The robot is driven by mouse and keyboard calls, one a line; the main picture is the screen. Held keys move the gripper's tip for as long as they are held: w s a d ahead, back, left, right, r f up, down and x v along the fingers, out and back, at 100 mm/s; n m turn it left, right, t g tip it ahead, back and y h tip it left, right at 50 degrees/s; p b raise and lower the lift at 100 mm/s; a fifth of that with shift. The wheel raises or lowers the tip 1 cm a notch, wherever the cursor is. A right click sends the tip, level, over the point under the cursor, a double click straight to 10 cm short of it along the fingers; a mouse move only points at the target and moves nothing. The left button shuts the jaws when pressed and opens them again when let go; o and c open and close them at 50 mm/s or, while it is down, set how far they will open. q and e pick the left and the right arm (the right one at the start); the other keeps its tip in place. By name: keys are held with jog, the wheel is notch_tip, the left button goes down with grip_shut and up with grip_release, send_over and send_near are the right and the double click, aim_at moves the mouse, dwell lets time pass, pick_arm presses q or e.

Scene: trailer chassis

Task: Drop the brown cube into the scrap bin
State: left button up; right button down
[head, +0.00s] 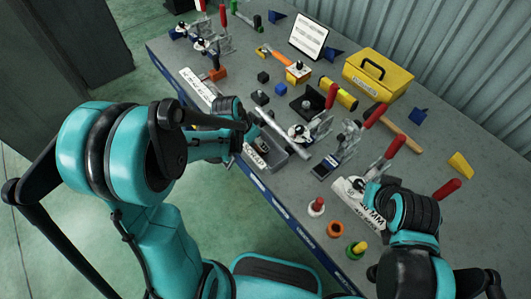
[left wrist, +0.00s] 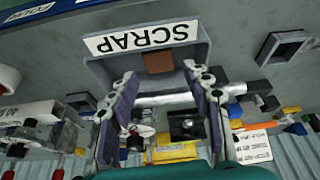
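The grey scrap bin (head: 298,158) stands at the table's near edge in the head view. Its white SCRAP label (left wrist: 141,38) shows upside down in the left wrist view. The brown cube (left wrist: 158,63) lies inside the bin, against the labelled wall. My left gripper (left wrist: 160,82) is over the bin with its two fingers spread apart and nothing between them. In the head view, my left gripper (head: 252,128) is partly hidden by its own wrist. My right gripper (head: 368,190) is by the labelled plate at the right; its fingertips are not clear.
Toggle clamps with red handles (head: 322,118) stand just behind the bin. Small red, orange and yellow parts (head: 335,229) sit at the near edge.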

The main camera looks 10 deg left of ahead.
dwell(0.3)
pick_arm(q)
jog(key=v, duration=1.2)
jog(key=shift+s, duration=0.1)
jog(key=s+r+n+t+y, duration=0.1)
jog(key=s+n+t+y, duration=0.1)
jog(key=s+n, duration=0.4)
jog(key=s+t, duration=0.1)
jog(key=s, duration=0.4)
jog(key=shift+s+d+r+n+t, duration=0.2)
jog(key=shift+s+d+n+t, duration=0.1)
jog(key=shift+s, duration=0.05)
